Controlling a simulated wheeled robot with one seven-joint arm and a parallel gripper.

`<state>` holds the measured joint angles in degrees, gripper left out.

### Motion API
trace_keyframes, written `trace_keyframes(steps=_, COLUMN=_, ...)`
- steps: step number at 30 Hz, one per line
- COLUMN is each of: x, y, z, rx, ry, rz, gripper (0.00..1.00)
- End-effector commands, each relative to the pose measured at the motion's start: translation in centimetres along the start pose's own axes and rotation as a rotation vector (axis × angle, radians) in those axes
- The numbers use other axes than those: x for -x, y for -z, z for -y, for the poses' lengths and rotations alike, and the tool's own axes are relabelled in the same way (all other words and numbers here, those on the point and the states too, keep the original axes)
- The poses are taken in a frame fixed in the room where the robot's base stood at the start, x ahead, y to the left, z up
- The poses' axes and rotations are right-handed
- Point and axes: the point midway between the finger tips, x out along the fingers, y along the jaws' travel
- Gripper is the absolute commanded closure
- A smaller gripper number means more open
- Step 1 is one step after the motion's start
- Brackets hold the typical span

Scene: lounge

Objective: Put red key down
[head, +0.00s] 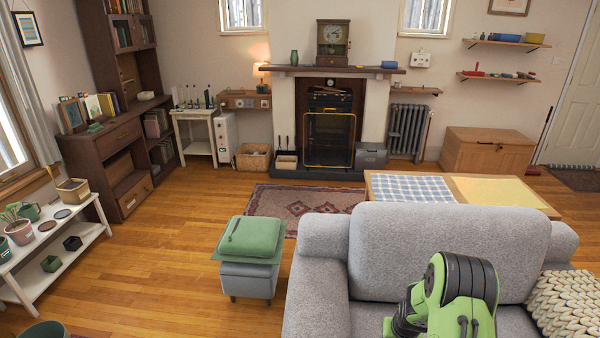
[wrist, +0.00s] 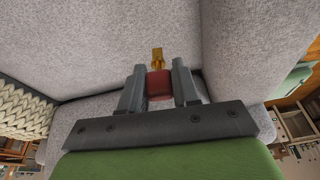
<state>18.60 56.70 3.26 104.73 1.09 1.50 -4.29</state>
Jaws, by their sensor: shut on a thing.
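The red key, with a red head (wrist: 159,86) and a gold-coloured shaft, shows in the wrist view. My gripper (wrist: 159,75) is shut on its red head, one finger on each side, and the gold shaft points away past the fingertips. Behind the key is the grey fabric of the sofa, which also shows in the head view (head: 450,245). I cannot tell how far the key is from the fabric. In the head view only my green and black arm shows in front of the sofa, and the key and fingertips cannot be made out.
A cream knitted item (head: 566,300) lies at the sofa's right end. A green-topped footstool (head: 250,240) stands left of the sofa. A low table (head: 500,190) with a checked cloth is behind it. A white shelf bench (head: 50,255) with pots is at left. Wooden floor between is clear.

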Motion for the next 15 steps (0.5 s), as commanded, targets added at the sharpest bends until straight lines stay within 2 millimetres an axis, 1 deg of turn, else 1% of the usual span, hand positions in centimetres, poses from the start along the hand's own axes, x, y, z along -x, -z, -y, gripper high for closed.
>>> trace_keyframes(steps=1, x=2.3, y=-0.5, z=2.2, rx=0.037, ry=0.011, rz=0.001, gripper=1.0)
trace_keyframes(steps=3, x=4.5, y=-1.5, z=4.7, rx=0.08, ry=0.024, rz=0.001, gripper=1.0)
trace_keyframes(steps=6, x=7.4, y=-3.2, z=7.6, rx=0.14, ry=0.039, rz=0.0, gripper=1.0)
trace_keyframes(steps=10, x=10.0, y=-5.1, z=9.9, rx=0.196, ry=0.053, rz=0.0, gripper=1.0)
trace_keyframes(steps=12, x=10.7, y=-5.8, z=10.6, rx=0.212, ry=0.057, rz=0.0, gripper=1.0)
trace_keyframes(steps=15, x=11.0, y=-6.2, z=10.9, rx=0.222, ry=0.059, rz=0.0, gripper=1.0)
